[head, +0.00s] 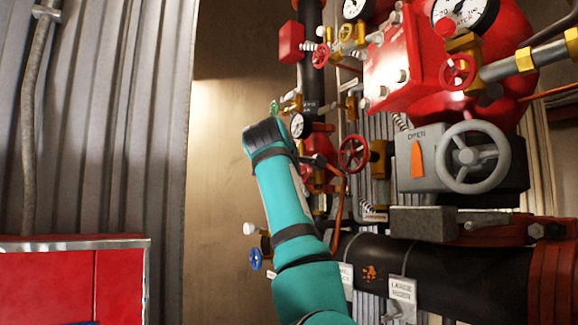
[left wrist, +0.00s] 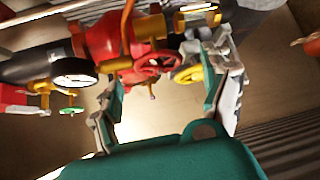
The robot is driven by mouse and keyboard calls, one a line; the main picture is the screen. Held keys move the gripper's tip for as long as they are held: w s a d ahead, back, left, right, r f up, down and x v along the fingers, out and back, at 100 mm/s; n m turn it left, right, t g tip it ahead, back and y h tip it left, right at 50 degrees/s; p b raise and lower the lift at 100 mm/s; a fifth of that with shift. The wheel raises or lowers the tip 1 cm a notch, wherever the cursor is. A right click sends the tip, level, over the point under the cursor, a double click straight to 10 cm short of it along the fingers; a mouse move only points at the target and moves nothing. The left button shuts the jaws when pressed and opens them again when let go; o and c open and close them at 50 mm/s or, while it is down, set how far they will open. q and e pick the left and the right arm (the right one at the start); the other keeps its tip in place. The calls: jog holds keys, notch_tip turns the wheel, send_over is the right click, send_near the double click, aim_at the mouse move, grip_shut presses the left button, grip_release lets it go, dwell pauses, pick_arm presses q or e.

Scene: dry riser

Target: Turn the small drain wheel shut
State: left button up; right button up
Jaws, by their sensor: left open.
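Several small handwheels show, and I cannot tell for sure which is the drain wheel. In the head view a blue wheel (head: 255,259) sits low left of the black pipe, a green wheel (head: 274,107) is higher up, and a red wheel (head: 354,153) is right of my left arm. In the head view my arm hides the gripper. My right gripper is out of view.
A thick black pipe (head: 445,272) runs below. Gauges and red bodies crowd the upper right. A red cabinet (head: 70,283) is at lower left. The tan wall (head: 225,180) area is clear.

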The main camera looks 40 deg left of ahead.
pick_arm(q)
jog(key=v, duration=0.9)
jog(key=shift+s+d, duration=0.1)
